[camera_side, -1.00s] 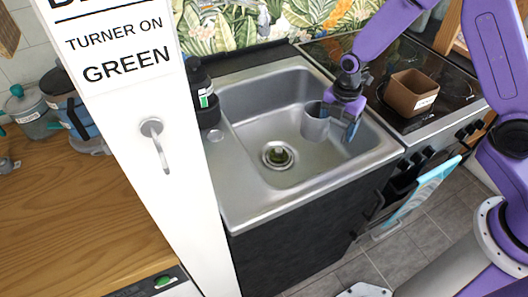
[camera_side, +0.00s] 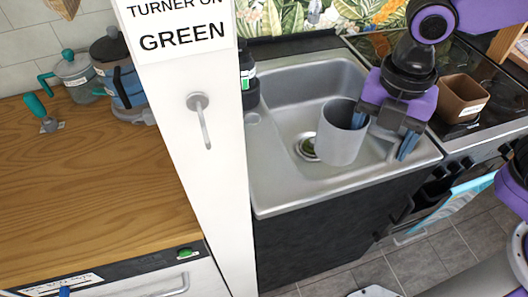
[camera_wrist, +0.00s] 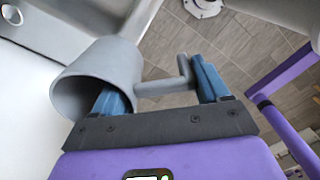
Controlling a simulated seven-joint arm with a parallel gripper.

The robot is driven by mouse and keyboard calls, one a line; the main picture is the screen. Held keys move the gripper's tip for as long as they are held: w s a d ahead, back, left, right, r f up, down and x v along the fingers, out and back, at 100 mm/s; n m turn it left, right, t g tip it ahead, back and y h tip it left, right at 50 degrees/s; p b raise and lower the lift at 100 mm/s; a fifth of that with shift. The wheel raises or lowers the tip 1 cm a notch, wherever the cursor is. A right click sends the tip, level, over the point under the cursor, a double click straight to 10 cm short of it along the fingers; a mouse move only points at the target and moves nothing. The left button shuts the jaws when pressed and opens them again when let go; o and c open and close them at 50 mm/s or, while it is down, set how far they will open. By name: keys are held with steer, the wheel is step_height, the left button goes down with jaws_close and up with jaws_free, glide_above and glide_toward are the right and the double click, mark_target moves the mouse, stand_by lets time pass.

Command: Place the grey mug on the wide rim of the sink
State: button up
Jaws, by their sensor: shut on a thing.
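The grey mug (camera_side: 341,138) is upright or nearly so in the side view, held over the sink basin in front of the drain. My gripper (camera_side: 383,132) is at its right and shut on it. In the wrist view the mug (camera_wrist: 105,75) has its open mouth towards the lower left. Its handle (camera_wrist: 160,88) lies between the blue fingers of my gripper (camera_wrist: 155,80); the left finger is at the mug wall, partly hidden. The metal sink (camera_side: 300,197) has a wide, bare front rim below the mug in the picture. The height above the sink is hard to tell.
A white panel (camera_side: 190,150) stands left of the sink. A dark soap bottle (camera_side: 247,85) is at the sink's back left. A brown box (camera_side: 463,98) sits on the stove at the right. The wooden counter (camera_side: 90,190) at the left holds several jugs.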

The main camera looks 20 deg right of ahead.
mark_target(324, 134)
steer(key=shift+s+a+r, duration=0.15)
steer(key=shift+s, duration=0.05)
steer(key=shift+w+a, duration=0.2)
steer(key=shift+a, duration=0.05)
steer(key=w+a+f, duration=0.1)
steer(key=w+a, duration=0.1)
steer(key=w+a+f, duration=0.1)
steer(key=w, duration=0.1)
steer(key=w+a+f, duration=0.2)
steer(key=shift+a, duration=0.35)
steer(key=w+a+f, duration=0.1)
steer(key=f, duration=0.1)
steer(key=w+a+f, duration=0.1)
steer(key=f, duration=0.1)
steer(key=w+a+f, duration=0.1)
steer(key=f, duration=0.1)
steer(key=shift+w+a+f, duration=0.1)
steer(key=shift+w+a, duration=0.05)
steer(key=shift+w, duration=0.15)
steer(key=shift+f, duration=1.35)
steer(key=shift+f, duration=0.15)
steer(key=o, duration=1.4)
